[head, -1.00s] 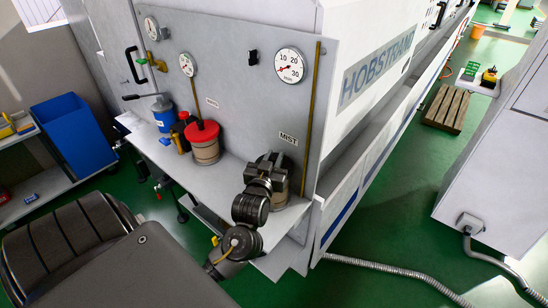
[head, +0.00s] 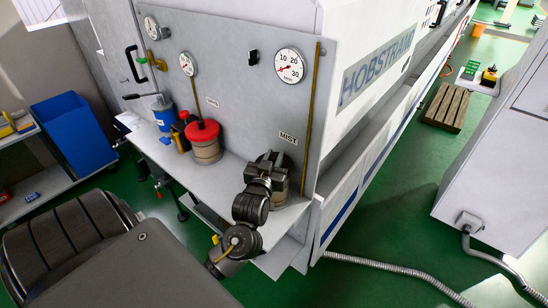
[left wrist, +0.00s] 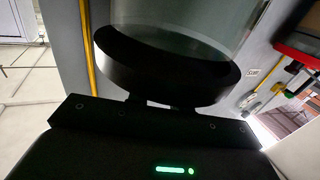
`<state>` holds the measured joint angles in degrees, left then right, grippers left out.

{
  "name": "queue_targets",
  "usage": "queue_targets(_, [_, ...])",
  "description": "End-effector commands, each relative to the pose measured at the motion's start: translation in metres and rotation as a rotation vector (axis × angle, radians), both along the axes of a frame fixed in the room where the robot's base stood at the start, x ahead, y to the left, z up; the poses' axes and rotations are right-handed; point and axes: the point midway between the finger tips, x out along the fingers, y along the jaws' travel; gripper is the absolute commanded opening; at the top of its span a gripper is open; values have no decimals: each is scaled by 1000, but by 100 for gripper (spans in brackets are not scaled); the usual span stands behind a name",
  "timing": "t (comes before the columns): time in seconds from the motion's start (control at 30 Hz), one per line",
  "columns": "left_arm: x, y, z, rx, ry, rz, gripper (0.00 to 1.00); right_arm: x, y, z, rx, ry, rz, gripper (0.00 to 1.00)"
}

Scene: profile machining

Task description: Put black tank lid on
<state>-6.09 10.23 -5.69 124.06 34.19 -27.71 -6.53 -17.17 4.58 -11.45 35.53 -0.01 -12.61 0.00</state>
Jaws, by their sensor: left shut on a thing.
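The MIST tank (head: 297,193), a beige-looking see-through cylinder, stands on the white shelf below the MIST label. My left gripper (head: 271,160) is over its top and hides most of it in the head view. In the left wrist view my left gripper (left wrist: 160,103) is shut on the black lid (left wrist: 165,72), a thick round disc. The clear tank wall (left wrist: 190,20) shows right beyond the lid, which lies at or very near the tank's rim; I cannot tell whether it is fully seated. My right gripper is not in view.
A red-lidded tank (head: 205,150) and a blue canister (head: 164,118) stand farther left on the shelf (head: 232,183). A brass pipe (head: 312,120) runs up the panel close right of the MIST tank. A blue bin (head: 73,135) is at the left.

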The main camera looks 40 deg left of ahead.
Motion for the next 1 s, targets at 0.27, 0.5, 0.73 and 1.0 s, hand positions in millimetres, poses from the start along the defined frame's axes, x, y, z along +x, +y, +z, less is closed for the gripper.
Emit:
queue_targets(0.27, [0, 0, -3, 0, 0, 0, 0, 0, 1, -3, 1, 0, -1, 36])
queue_targets(0.5, [0, 0, -10, 0, 1, 0, 0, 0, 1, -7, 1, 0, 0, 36])
queue_targets(0.73, [0, 0, -16, 1, 0, 0, 0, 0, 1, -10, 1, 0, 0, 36])
queue_targets(1.0, [0, 0, -22, 1, 0, 0, 0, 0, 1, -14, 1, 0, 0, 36])
